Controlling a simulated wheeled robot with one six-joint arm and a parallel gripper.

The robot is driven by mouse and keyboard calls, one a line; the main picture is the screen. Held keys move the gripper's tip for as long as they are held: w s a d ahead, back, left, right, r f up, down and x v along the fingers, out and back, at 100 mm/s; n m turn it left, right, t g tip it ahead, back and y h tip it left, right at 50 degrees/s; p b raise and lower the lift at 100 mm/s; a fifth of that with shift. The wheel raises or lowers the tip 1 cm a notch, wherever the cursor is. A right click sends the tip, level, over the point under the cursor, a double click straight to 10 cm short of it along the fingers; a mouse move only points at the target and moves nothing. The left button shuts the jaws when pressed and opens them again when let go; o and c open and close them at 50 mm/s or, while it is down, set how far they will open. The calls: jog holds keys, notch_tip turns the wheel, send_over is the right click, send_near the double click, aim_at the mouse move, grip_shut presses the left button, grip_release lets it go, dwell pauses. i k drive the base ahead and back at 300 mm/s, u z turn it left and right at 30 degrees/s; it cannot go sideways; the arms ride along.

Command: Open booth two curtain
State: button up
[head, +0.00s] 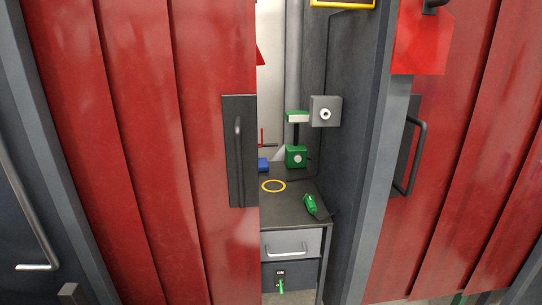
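A red curtain (150,120) with vertical folds fills the left and centre of the head view. A dark plate with a vertical bar handle (238,150) sits at its right edge. This curtain stands partly open, with a narrow gap to the grey post (355,150) at its right. A second red curtain (480,160) hangs right of the post, with its own bar handle (417,155) at its left edge. No booth number is readable, so I cannot tell which is booth two. My gripper does not show.
Through the gap are a dark table (297,212) with a yellow ring (273,186), a green handheld item (310,204), a green device (296,156) and a drawer (291,244). A red sheet (422,40) hangs upper right. A dark panel with a handle (28,220) stands far left.

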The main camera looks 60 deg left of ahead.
aim_at(213, 42)
jog(key=i, duration=0.95)
jog(key=u, duration=1.85)
